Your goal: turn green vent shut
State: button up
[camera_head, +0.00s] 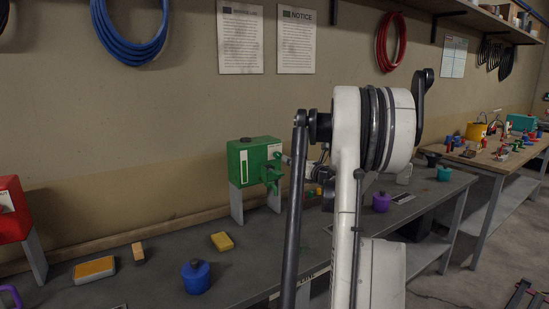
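A green box (255,160) stands on grey legs near the back of the workbench. It has a pale label on its front and a green vent fitting with a handle (271,175) at its right front. My arm fills the middle of the view and stands in front of the bench, just right of the green box. My gripper (314,164) is mostly hidden behind my arm; a small grey part shows close to the right side of the vent. I cannot tell whether it touches the vent, or whether its fingers are open or shut.
A red box (12,210) on legs stands at the far left. A blue container (196,276), yellow blocks (222,241) and a yellow-topped sponge (94,269) lie on the bench. A purple container (381,202) and a teal one (444,173) stand right of my arm.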

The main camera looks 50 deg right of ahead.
aim_at(279, 156)
jog(key=shift+n, duration=0.5)
jog(key=x, duration=0.4)
jog(key=d+f+x, duration=0.1)
jog(key=x, duration=0.3)
jog(key=f+p+x, duration=0.1)
jog(key=x, duration=0.4)
jog(key=shift+s+d+f, duration=0.15)
jog(key=shift+s+d, duration=0.05)
jog(key=shift+d, duration=0.1)
jog(key=shift+c, duration=0.4)
grip_shut()
